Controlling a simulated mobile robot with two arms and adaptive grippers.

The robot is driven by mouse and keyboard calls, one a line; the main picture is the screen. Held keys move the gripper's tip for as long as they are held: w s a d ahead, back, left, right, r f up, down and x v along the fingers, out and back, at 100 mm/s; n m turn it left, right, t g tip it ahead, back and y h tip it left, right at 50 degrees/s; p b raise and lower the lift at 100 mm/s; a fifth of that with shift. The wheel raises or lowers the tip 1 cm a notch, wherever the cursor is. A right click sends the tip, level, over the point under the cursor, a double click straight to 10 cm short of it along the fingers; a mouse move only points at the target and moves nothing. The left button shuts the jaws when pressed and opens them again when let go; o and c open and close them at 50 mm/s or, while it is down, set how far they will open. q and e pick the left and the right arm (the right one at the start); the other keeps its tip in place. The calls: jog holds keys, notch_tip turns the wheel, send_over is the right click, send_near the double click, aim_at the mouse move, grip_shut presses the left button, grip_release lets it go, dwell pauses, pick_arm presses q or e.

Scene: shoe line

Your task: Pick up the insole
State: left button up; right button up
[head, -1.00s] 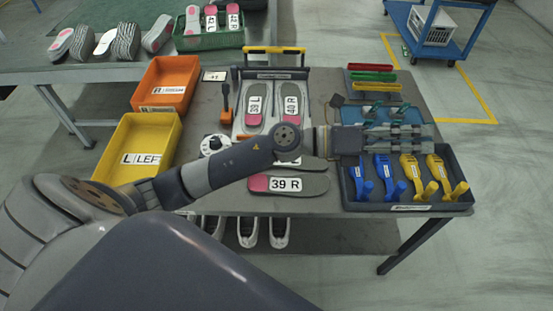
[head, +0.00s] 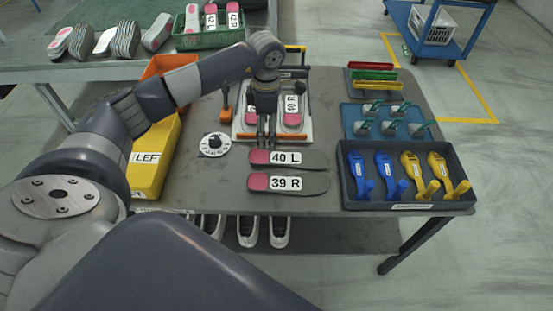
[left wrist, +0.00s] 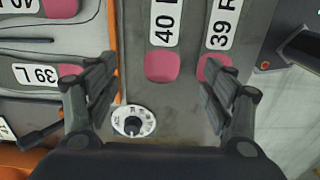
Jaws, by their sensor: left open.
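Two loose grey insoles with pink heels lie on the table: one labelled 40 L (head: 316,160) and, in front of it, one labelled 39 R (head: 317,184). In the left wrist view, the 40 L insole's pink heel (left wrist: 162,67) shows between the fingers, and the 39 R insole (left wrist: 217,35) lies by the right finger. My left gripper (head: 266,138) is open and empty, pointing down above the table near the 40 L heel. Two more insoles, including 40 R (head: 292,108), lie in the fixture behind it; the gripper partly hides the left one. My right gripper is not in view.
A round dial (head: 214,145) sits left of the insoles. A yellow bin (head: 150,180) and an orange bin (head: 165,64) stand at the left. A dark tray (head: 345,185) with blue and yellow tools and a teal tray (head: 350,122) stand at the right.

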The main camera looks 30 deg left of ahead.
pick_arm(q)
jog(key=b, duration=0.2)
send_over(266, 156)
jog(key=w, duration=0.1)
jog(key=f, duration=0.4)
jog(key=shift+d+f, duration=0.2)
jog(key=shift+f, duration=0.1)
jog(key=f+b, duration=0.2)
jog(key=f, duration=0.1)
jog(key=f+b, duration=0.1)
jog(key=f, duration=0.1)
jog(key=shift+s+a, duration=0.2)
jog(key=shift+s, duration=0.15)
jog(key=shift+s, duration=0.1)
jog(key=c, duration=1.1)
